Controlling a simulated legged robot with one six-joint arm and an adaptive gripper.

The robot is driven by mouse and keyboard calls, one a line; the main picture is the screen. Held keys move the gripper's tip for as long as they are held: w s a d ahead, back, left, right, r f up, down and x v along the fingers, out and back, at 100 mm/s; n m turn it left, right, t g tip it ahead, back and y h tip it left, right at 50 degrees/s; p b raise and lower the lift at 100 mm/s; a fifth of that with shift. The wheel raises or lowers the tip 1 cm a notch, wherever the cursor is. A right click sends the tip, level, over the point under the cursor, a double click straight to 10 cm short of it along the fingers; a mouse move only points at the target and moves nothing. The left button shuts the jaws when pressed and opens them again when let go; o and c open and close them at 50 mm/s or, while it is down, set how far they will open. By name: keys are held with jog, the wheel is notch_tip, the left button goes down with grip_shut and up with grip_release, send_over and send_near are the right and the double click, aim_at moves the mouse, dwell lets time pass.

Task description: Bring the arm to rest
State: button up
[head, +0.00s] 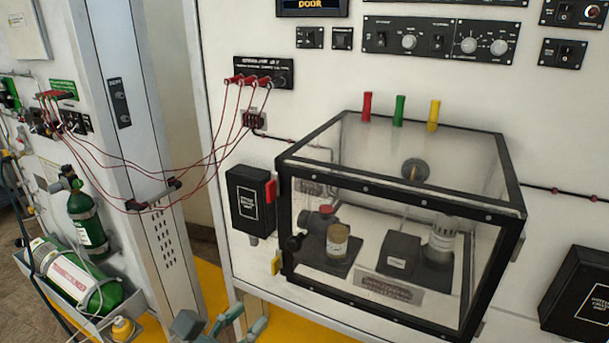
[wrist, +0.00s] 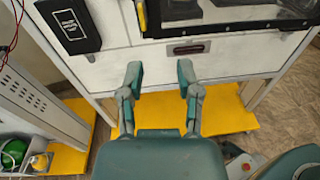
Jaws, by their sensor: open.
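My gripper (wrist: 160,80) is open and empty in the wrist view. Its two teal fingers stand well apart in front of the lower part of the white panel (wrist: 118,68). Nothing is between the fingers. In the head view only the tips of my gripper (head: 225,325) show at the bottom edge, below and to the left of the clear black-framed box (head: 400,205). The rest of the arm is mostly out of the head view.
A black wall box (head: 252,202) is left of the clear box. Red cables (head: 185,185) hang across the gap to a left panel. Yellow flooring (wrist: 225,112) lies below the panel.

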jog(key=w+d+f+m+g, duration=0.1)
jog(key=d+f+m+g, duration=0.1)
jog(key=d+m+g, duration=0.55)
jog(key=d+f+m+g, duration=0.2)
jog(key=d+m, duration=0.2)
jog(key=d, duration=0.7)
jog(key=s+d+m+y, duration=0.5)
jog(key=d+m+y, duration=0.2)
jog(key=m, duration=1.1)
jog(key=shift+d+r+m+y, duration=0.15)
jog(key=shift+d+m+y, duration=0.25)
jog(key=shift+d, duration=0.25)
jog(key=shift+s, duration=0.1)
